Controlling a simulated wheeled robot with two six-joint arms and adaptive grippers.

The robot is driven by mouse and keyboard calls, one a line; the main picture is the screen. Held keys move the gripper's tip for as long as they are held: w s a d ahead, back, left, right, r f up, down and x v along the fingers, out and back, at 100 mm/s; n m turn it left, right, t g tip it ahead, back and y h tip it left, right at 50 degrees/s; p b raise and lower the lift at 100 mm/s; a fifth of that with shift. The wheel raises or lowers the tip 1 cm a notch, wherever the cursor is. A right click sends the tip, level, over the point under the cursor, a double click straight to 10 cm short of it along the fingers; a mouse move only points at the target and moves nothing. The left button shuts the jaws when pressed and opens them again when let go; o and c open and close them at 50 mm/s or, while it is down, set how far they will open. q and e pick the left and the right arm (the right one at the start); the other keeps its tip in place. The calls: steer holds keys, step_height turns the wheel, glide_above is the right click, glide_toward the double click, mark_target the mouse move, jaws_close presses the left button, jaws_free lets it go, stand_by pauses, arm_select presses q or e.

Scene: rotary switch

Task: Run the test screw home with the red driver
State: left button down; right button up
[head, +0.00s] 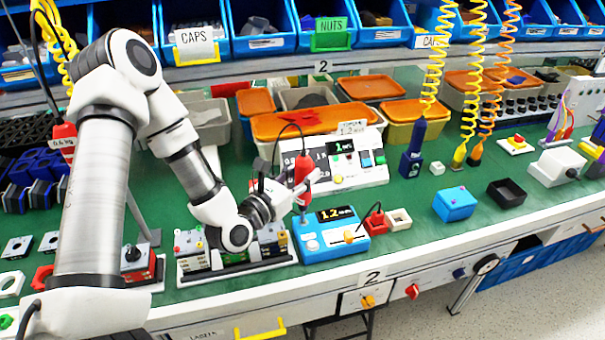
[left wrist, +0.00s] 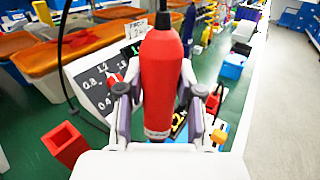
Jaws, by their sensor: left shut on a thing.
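The red driver (head: 303,172) is upright in my left gripper (head: 290,190), with its black cable rising from the top. In the left wrist view the fingers are closed on both sides of the red driver (left wrist: 160,85). A blue tester (head: 315,248) with a dark display reading about 1.2 stands on the bench just below and right of the gripper. The driver is above the tester's back left part in the picture. My right gripper is not in view.
A white panel (head: 375,178) with a display stands behind the tester. A red block (head: 376,222) and a white block (head: 399,220) sit right of it. A white fixture tray (head: 215,274) lies left. A red holder (left wrist: 66,143) shows beside the gripper.

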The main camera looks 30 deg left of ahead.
mark_target(300, 159)
arm_select(q)
steer(key=shift+w+r+p, duration=0.1)
steer(key=shift+r+p, duration=0.55)
steer(key=shift+r, duration=0.2)
steer(key=shift+r+p, duration=0.9)
steer(key=shift+r, duration=0.55)
steer(key=shift+f, duration=0.1)
